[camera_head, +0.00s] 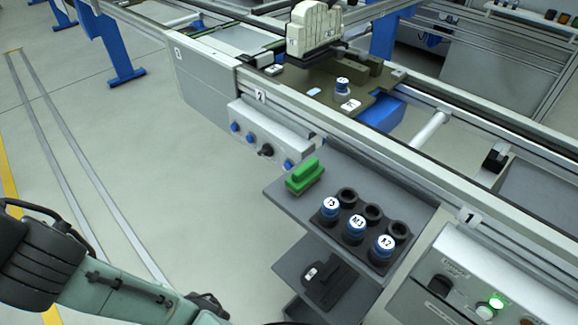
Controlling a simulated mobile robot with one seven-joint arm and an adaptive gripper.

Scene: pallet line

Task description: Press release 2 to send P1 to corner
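The grey control box (268,138) under the "2" label (260,97) hangs on the near side of the conveyor line. Its face has several blue buttons and a black knob (265,150); their lettering is too small to read. A dark olive pallet (375,82) sits on the line behind it. A blue part with a white top (342,86) stands on this pallet, with a white tag (350,104) beside it. I cannot read P1 on the tag. Parts of my arm show at the lower left, but no gripper fingers can be made out.
A grey shelf (275,190) below the line bears a green block (305,176) and a black holder with several blue-and-white parts (357,226). A second control box (480,270) near the "1" label has a lit green button (497,301). The floor at left is clear.

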